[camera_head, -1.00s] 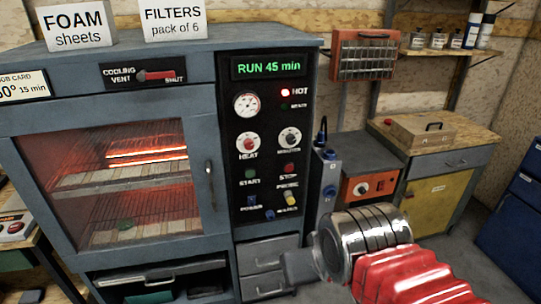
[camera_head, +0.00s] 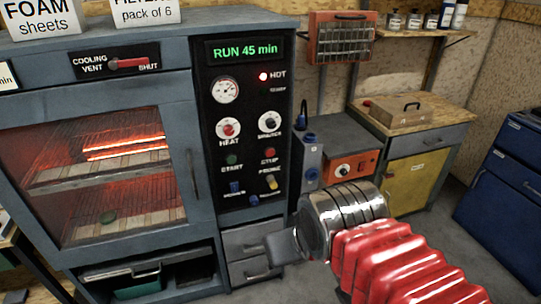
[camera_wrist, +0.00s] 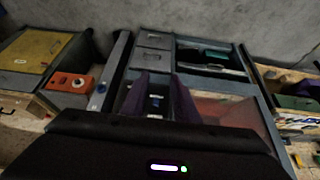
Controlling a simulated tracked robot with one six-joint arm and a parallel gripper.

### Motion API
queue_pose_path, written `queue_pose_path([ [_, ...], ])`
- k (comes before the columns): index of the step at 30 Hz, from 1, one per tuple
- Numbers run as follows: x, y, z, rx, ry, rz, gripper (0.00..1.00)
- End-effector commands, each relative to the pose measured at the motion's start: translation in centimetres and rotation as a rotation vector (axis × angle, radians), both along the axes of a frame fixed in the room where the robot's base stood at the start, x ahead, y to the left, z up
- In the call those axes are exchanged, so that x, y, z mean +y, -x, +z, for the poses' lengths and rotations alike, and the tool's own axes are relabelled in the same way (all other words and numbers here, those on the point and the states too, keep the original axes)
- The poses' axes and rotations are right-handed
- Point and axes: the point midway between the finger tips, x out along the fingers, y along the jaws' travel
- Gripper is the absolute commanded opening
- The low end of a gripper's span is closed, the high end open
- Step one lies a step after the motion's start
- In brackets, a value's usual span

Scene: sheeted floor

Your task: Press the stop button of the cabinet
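The grey-blue cabinet (camera_head: 180,150) stands at the left with its glowing heated chamber behind a glass door. Its black control panel (camera_head: 216,178) has a lit display reading RUN 45 min. The small red stop button (camera_head: 269,153) is on the panel's right side, level with the green start button (camera_head: 232,159). My gripper (camera_head: 283,247) is in front of the drawers, below and apart from the stop button. In the wrist view, my gripper (camera_wrist: 158,88) shows two purple fingers spread apart, with part of the panel between them and nothing held.
The red HOT lamp (camera_head: 263,77) is lit. A pointed probe switch (camera_head: 272,182) and blue switches sit below the stop button. A grey box with blue knobs (camera_head: 312,160) and an orange unit (camera_head: 352,170) stand right of the cabinet. Floor is clear at the right.

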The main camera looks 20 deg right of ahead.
Motion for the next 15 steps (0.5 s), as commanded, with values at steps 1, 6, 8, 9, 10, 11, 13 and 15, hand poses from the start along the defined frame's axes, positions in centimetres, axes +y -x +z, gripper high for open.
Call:
queue_pose_path([
  [1, 0.00, 0.00, 0.00, 0.000, 0.000, 0.000, 0.23],
  [6, 0.00, 0.00, 0.00, 0.000, 0.000, 0.000, 0.12],
  [8, 0.00, 0.00, 0.00, 0.000, 0.000, 0.000, 0.07],
  [9, 0.00, 0.00, 0.00, 0.000, 0.000, 0.000, 0.05],
  [10, 0.00, 0.00, 0.00, 0.000, 0.000, 0.000, 0.02],
  [11, 0.00, 0.00, 0.00, 0.000, 0.000, 0.000, 0.00],
  [13, 0.00, 0.00, 0.00, 0.000, 0.000, 0.000, 0.00],
  [15, 0.00, 0.00, 0.00, 0.000, 0.000, 0.000, 0.00],
])
